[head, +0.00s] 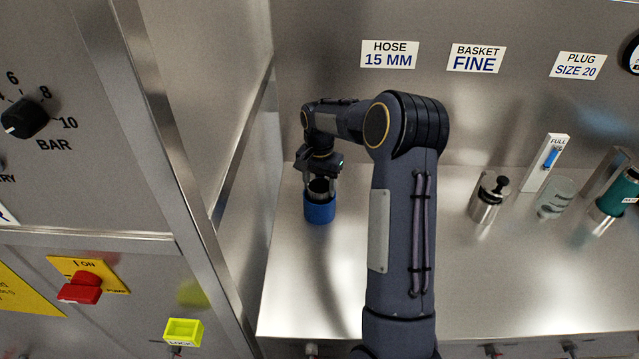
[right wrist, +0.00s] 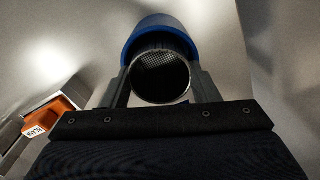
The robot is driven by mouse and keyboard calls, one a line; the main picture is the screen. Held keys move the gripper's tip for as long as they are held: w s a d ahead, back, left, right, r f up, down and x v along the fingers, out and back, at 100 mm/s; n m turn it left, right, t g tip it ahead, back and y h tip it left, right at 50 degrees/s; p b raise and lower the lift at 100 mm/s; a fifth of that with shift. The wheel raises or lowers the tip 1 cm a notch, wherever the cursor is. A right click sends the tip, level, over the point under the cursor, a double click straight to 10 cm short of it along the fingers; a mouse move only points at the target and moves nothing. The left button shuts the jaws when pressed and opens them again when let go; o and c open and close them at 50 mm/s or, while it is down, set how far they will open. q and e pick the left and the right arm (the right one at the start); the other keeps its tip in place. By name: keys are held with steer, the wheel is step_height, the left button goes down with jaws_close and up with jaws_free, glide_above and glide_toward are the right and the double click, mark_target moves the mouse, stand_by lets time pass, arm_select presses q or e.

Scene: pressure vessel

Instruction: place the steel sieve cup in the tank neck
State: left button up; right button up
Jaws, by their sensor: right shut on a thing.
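My right gripper (head: 320,182) reaches down at the left end of the steel bench. It is shut on the steel sieve cup (head: 319,187), a small grey cylinder between the fingers. In the right wrist view, the cup's round perforated mesh (right wrist: 160,72) shows between the two fingers. A blue cylinder (head: 320,210) stands upright on the bench directly under the cup. In the right wrist view its blue rim (right wrist: 158,24) lies beyond the cup; I cannot tell how far the cup sits inside it. I cannot make out the tank neck for certain. My left gripper is out of view.
On the bench at right stand a steel canister with a black knob (head: 489,198), a clear glass piece (head: 554,198) and a green-and-steel cylinder (head: 613,198). A steel partition is close left of the gripper. An orange block (right wrist: 52,116) shows in the wrist view.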

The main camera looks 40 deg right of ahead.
steer(key=o, duration=1)
steer(key=shift+f, duration=0.15)
step_height(320, 180, up, 12)
steer(key=s+a+r+n+t+y, duration=0.1)
steer(key=s+a+r+n+t, duration=0.15)
steer(key=s+a+r, duration=0.45)
steer(key=shift+s+a+f+n+t+y+b, duration=0.1)
steer(key=shift+s+a+f+n+t+y, duration=0.4)
steer(key=shift+s+a+f+n, duration=1.75)
steer(key=shift+s+a+f+n+t+y+b, duration=0.15)
steer(key=shift+s+a+f+n+t+y, duration=0.4)
steer(key=shift+s+a, duration=3.25)
steer(key=shift+s+a+f+n+t+y+b, duration=0.1)
steer(key=shift+s+a+f+n+t+y, duration=0.35)
steer(key=shift+s+a+f+n, duration=2.55)
steer(key=s+d+r+m, duration=0.2)
steer(key=r+m, duration=0.1)
steer(key=shift+s+d+r, duration=0.1)
steer(key=shift+s+d, duration=0.2)
steer(key=shift+s, duration=0.05)
